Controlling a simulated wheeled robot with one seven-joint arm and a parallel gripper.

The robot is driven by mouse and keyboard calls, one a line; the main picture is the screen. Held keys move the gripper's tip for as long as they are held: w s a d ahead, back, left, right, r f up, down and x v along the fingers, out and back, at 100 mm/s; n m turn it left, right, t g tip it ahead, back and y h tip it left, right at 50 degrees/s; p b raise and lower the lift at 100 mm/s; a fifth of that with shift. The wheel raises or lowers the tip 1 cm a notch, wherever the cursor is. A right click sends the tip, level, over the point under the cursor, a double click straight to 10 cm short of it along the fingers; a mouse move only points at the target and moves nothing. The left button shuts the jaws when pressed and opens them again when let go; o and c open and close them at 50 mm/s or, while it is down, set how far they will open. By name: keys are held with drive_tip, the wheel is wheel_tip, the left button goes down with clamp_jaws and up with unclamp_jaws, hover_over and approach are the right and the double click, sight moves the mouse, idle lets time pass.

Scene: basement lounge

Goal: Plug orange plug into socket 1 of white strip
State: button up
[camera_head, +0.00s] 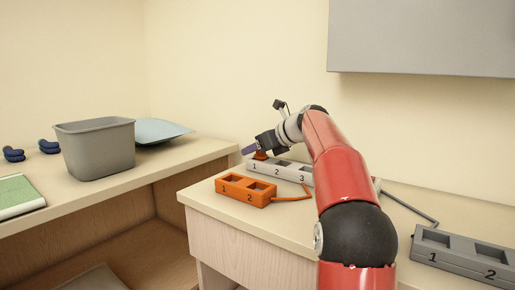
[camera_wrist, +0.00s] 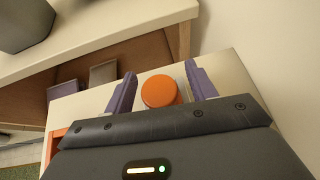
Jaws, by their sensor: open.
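The orange plug (camera_head: 260,155) stands at socket 1 of the white strip (camera_head: 284,171) in the head view. Whether it is fully seated cannot be told. In the wrist view the plug (camera_wrist: 159,91) shows as a round orange top between two purple fingers. My gripper (camera_head: 249,149) is at the left end of the white strip, right by the plug. In the wrist view my gripper (camera_wrist: 160,76) is open, with a visible gap on each side of the plug. The base of the plug and its socket are hidden.
An orange strip (camera_head: 245,190) lies in front of the white strip. A grey strip (camera_head: 463,253) lies at the right. A grey bin (camera_head: 96,148), a blue cushion (camera_head: 159,131) and dark blue dumbbells (camera_head: 14,154) are on the left counter. A grey wall cabinet (camera_head: 422,38) hangs above.

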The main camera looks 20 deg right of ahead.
drive_tip(key=v, duration=0.8)
idle(0.5)
